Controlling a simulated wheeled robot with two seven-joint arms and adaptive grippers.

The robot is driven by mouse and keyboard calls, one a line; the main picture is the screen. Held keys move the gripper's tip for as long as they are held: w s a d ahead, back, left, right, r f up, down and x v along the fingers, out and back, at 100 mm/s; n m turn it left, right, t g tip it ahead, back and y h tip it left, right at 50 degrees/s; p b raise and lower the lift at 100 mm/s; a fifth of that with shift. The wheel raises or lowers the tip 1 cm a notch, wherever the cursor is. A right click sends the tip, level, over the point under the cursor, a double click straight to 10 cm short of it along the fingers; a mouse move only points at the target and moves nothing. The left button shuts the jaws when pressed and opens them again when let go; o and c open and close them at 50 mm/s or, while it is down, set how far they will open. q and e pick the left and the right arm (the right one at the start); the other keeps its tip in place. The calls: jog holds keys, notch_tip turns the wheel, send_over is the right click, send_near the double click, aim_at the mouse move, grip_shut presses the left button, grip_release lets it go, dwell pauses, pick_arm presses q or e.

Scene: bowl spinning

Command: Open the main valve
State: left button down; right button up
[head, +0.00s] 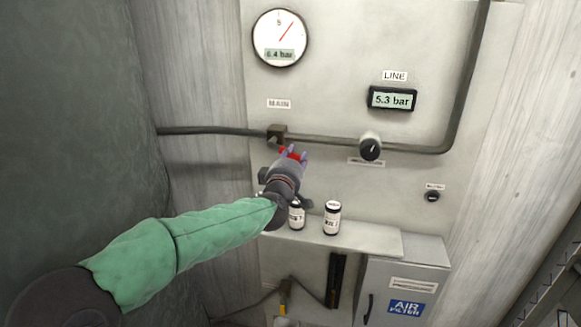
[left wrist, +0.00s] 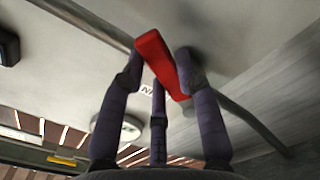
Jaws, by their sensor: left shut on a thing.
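The main valve (head: 277,131) is a dark body on the horizontal pipe, under the MAIN label (head: 278,104). Its red handle (head: 290,154) points right and slightly down from the valve in the head view. My left gripper (head: 296,154) is at the handle, with purple fingers shut on it. In the left wrist view the red handle (left wrist: 158,58) lies between the fingers (left wrist: 160,75), which partly cover it. My right gripper is in neither view.
A round gauge (head: 280,38) is above, and the LINE display (head: 392,98) reads 5.3 bar. A black regulator knob (head: 370,148) is right of the valve. Two bottles, one of them here (head: 332,218), stand on the shelf (head: 375,239) below my gripper. An air filter cabinet (head: 405,285) is lower right.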

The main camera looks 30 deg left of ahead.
pick_arm(q)
jog(key=shift+d+r+n+b, duration=0.15)
jog(key=shift+r+n, duration=0.4)
jog(key=shift+n, duration=0.35)
jog(key=shift+r+n+b, duration=0.15)
jog(key=shift+r+n, duration=0.4)
jog(key=shift+n, duration=0.35)
jog(key=shift+d+r+n+b, duration=0.15)
jog(key=shift+r+n, duration=0.4)
jog(key=shift+n, duration=0.35)
jog(key=shift+a, duration=0.1)
jog(key=c, duration=0.9)
grip_release()
jog(key=v, duration=1.1)
jog(key=shift+s, duration=0.4)
